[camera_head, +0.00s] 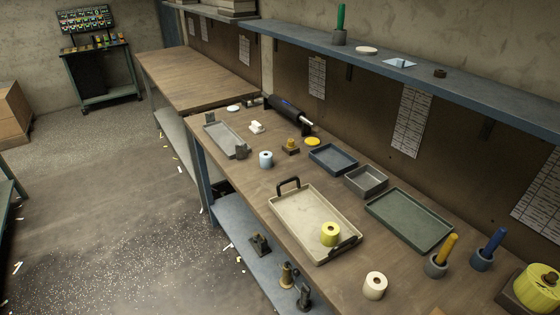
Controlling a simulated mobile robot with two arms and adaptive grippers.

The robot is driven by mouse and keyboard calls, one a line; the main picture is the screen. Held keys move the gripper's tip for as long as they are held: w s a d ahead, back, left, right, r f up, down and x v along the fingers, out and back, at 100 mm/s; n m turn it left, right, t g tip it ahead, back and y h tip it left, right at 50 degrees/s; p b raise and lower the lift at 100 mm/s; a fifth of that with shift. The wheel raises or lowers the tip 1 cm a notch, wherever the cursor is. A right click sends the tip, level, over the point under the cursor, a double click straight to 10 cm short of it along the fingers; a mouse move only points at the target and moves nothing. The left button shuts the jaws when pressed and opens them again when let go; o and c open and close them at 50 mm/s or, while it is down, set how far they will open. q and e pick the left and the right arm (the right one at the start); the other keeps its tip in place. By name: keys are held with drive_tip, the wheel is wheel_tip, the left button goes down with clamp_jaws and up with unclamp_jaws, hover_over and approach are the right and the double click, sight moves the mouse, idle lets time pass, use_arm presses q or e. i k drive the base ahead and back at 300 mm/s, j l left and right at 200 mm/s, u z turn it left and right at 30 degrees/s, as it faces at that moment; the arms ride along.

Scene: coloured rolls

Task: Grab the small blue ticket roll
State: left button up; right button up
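A small light blue roll (265,159) stands upright on the wooden workbench (262,187), near its front edge. It is just right of a grey tray (220,134) and behind a beige handled tray (296,207). Its top hole faces up and nothing covers it. A yellow roll (330,234) stands in the beige tray, and a cream roll (375,286) stands on the bench nearer to me. Neither of my grippers shows in this view.
A blue tray (333,158), a grey box (366,180) and a green tray (408,220) line the back of the bench. A small brass-and-dark object (291,146) and a black cylinder (287,109) lie beyond. A shelf (460,90) overhangs the rear. Open floor (110,220) lies left.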

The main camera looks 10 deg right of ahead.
sight(265, 158)
drive_tip(key=i+j+z, duration=0.25)
drive_tip(key=z, duration=0.15)
drive_tip(key=i+j+z, duration=0.15)
drive_tip(key=j+z, duration=0.3)
drive_tip(key=l, duration=0.1)
